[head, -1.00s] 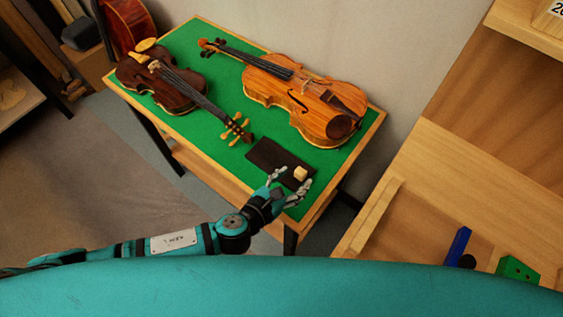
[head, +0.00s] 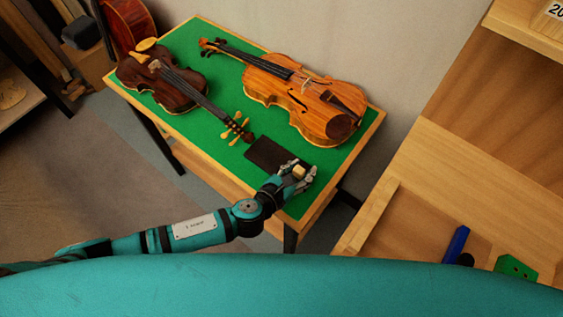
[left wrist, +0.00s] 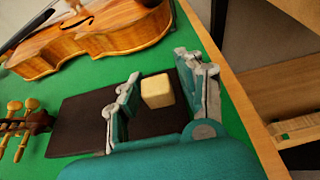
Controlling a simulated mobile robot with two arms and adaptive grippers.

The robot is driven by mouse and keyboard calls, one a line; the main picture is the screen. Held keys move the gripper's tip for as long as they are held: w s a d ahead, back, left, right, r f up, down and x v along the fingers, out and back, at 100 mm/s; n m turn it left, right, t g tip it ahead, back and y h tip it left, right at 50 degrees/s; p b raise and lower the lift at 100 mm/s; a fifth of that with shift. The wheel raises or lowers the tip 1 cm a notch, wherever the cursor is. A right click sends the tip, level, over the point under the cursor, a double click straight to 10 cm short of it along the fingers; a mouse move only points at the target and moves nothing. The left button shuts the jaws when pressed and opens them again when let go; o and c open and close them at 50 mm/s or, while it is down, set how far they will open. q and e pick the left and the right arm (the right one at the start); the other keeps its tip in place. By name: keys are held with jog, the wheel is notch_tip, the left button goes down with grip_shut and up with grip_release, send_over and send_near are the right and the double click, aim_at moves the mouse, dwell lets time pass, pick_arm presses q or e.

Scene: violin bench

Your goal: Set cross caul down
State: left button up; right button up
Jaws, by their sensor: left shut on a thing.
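A small pale wooden block, which I take for the cross caul (head: 299,171), is at the dark mat (head: 268,154) near the front right of the green table. My left gripper (head: 298,174) is shut on it, with a finger on each side. In the left wrist view the block (left wrist: 157,91) shows between the two fingertips (left wrist: 161,88), over the dark mat (left wrist: 80,125). I cannot tell whether it touches the mat. My right gripper is not in view.
A light striped violin (head: 310,105) lies behind the mat. A dark violin (head: 165,88) lies to the left, its scroll end close to the mat. The green tabletop (head: 215,115) has a wooden edge. A wooden bench (head: 460,190) stands at the right.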

pick_arm(q)
grip_shut()
jog(key=shift+w+r, duration=0.1)
jog(key=shift+r, duration=0.5)
notch_tip(320, 180, up, 2)
jog(key=shift+r+p, duration=0.1)
jog(key=shift+p, duration=0.2)
jog(key=s+a+r+b, duration=0.1)
jog(key=s+a+b, duration=0.35)
jog(key=s, duration=0.95)
jog(key=w+a+r+n+t+y, duration=0.1)
jog(key=w+a+r+n+y, duration=0.2)
jog(key=w+a+r, duration=0.4)
jog(key=w+a+r+n+t+y+p, duration=0.1)
jog(key=w+a+r+n+y, duration=0.3)
jog(key=w+a+r, duration=0.3)
jog(key=a+r, duration=0.3)
jog(key=a, duration=0.1)
jog(key=shift+w+a+r+t+y, duration=0.2)
jog(key=shift+w+r+t+y, duration=0.1)
jog(key=shift+y, duration=0.1)
